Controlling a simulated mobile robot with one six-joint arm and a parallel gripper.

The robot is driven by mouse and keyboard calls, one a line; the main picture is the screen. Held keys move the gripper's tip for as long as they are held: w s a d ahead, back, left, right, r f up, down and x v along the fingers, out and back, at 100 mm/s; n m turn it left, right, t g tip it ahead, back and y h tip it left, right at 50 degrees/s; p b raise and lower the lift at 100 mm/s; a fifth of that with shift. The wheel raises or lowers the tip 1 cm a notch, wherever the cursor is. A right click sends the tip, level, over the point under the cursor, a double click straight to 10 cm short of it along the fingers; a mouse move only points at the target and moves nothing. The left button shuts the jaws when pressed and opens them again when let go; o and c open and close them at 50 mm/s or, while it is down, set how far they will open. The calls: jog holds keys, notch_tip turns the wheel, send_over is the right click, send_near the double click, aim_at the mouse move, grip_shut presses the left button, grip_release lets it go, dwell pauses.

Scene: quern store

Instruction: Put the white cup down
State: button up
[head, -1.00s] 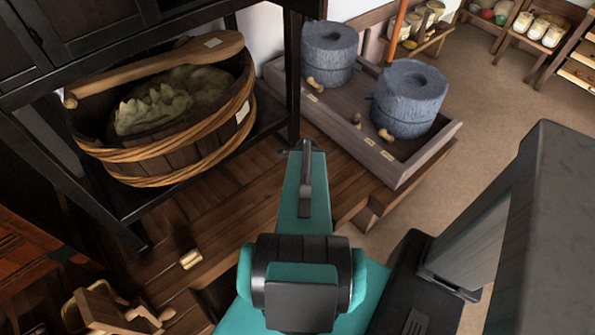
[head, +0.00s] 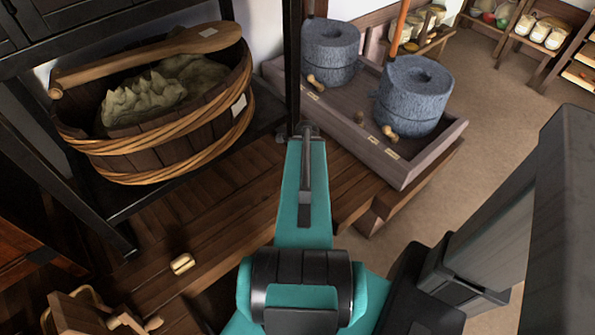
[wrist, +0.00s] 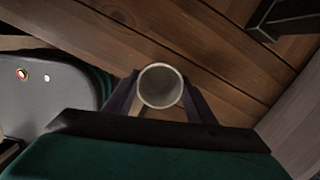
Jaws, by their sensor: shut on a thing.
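The white cup (wrist: 160,86) shows in the wrist view between the two fingers of my gripper (wrist: 158,98). The fingers are shut on it from both sides, and I look down into its round open mouth. The wooden floor (wrist: 225,60) shows behind it; how far the cup is above the boards cannot be told. In the head view my teal arm reaches forward, and neither the cup nor the fingers can be made out there.
A wooden tub (head: 180,150) with a paddle (head: 150,57) across it sits on a dark shelf at left. Stone querns (head: 413,95) (head: 331,52) stand in a wooden tray (head: 350,137) behind my arm.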

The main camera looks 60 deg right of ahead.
jog(key=shift+w+d+f+b, duration=0.15)
jog(key=shift+w+d+b, duration=0.2)
jog(key=shift+b, duration=1.9)
jog(key=shift+w+d+f+b, duration=0.15)
jog(key=shift+d+b, duration=0.3)
jog(key=shift+b, duration=1.75)
jog(key=d+b, duration=0.1)
jog(key=b, duration=0.2)
jog(key=w+d+b, duration=0.1)
jog(key=b, duration=0.3)
jog(key=shift+w+f, duration=0.1)
jog(key=shift+w, duration=0.15)
jog(key=shift+d+b, duration=0.15)
jog(key=shift+b, duration=0.2)
jog(key=shift+w+d, duration=0.75)
jog(key=shift+d, duration=0.3)
jog(key=shift+f+b, duration=1.7)
jog(key=shift+b, duration=0.55)
jog(key=shift+f, duration=0.1)
jog(key=o, duration=1.2)
